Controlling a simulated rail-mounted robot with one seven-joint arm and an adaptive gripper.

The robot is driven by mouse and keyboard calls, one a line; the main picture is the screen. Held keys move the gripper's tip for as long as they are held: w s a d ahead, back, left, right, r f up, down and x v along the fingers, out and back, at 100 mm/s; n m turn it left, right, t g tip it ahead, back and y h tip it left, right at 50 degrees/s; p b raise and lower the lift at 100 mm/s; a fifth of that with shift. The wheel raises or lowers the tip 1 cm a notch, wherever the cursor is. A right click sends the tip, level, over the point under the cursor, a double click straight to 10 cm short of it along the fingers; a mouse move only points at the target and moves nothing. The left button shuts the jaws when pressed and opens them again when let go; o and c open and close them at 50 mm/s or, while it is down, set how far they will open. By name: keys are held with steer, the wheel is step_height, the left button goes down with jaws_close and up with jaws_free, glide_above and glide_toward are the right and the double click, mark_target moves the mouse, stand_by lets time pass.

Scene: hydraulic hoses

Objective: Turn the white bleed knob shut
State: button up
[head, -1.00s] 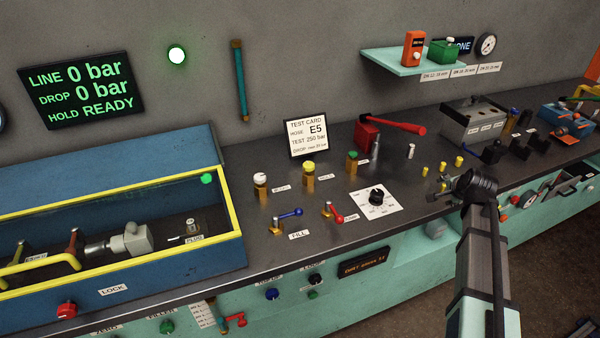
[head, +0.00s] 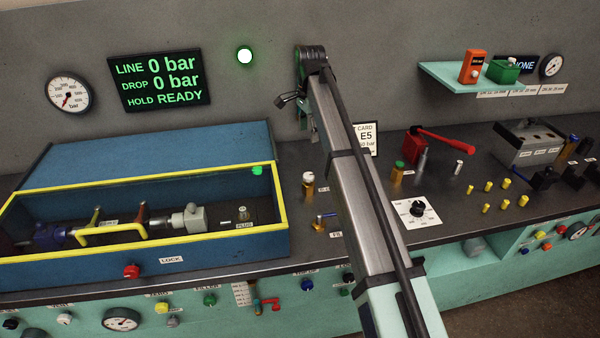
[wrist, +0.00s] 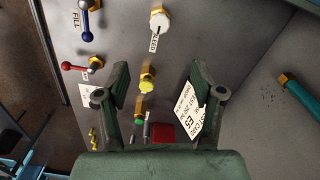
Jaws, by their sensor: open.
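The white bleed knob (head: 308,178) sits on a brass stem on the bench, just right of the blue test box in the head view. In the wrist view the white knob (wrist: 159,20) is at the top, with a BLEED label beside it. My gripper (head: 290,101) is above the bench near the back wall, up and left of the knob in the head view. In the wrist view my gripper (wrist: 159,72) is open and empty, its fingers apart. The white knob lies beyond the fingertips, not between them, and nothing touches it.
A yellow knob (wrist: 147,83) and a green knob (wrist: 140,117) line up with the white one. A blue lever (wrist: 84,20) and a red lever (wrist: 75,67) stand beside them. The test card (wrist: 192,115) is near the right finger. The display (head: 160,78) reads 0 bar.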

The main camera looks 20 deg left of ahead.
mark_target(309, 175)
step_height(309, 175, down, 17)
steer(key=p, duration=0.4)
steer(key=shift+d+f+p, duration=0.1)
steer(key=shift+p, duration=0.25)
steer(key=c, duration=1.1)
